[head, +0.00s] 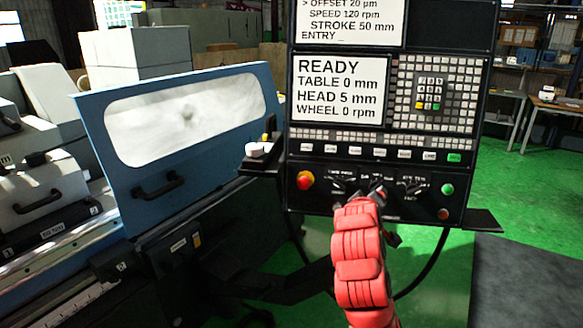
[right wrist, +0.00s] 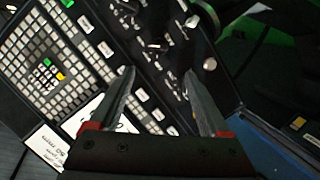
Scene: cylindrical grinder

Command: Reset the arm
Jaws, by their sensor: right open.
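My right arm, red, rises from the bottom of the head view. Its gripper (head: 378,190) is in front of the lower row of switches on the black control panel (head: 270,215), mostly hidden by the arm. In the right wrist view the gripper (right wrist: 161,70) is open, its two grey fingers apart with nothing between them. The panel's keys and knobs lie beyond the fingertips; I cannot tell whether they touch. My left gripper is not in view.
The panel screen (head: 338,88) reads READY. A red button (head: 305,180) and a green button (head: 447,189) flank the switches. The blue grinder door (head: 185,110) with a window stands left. Green floor (head: 540,185) is open at right.

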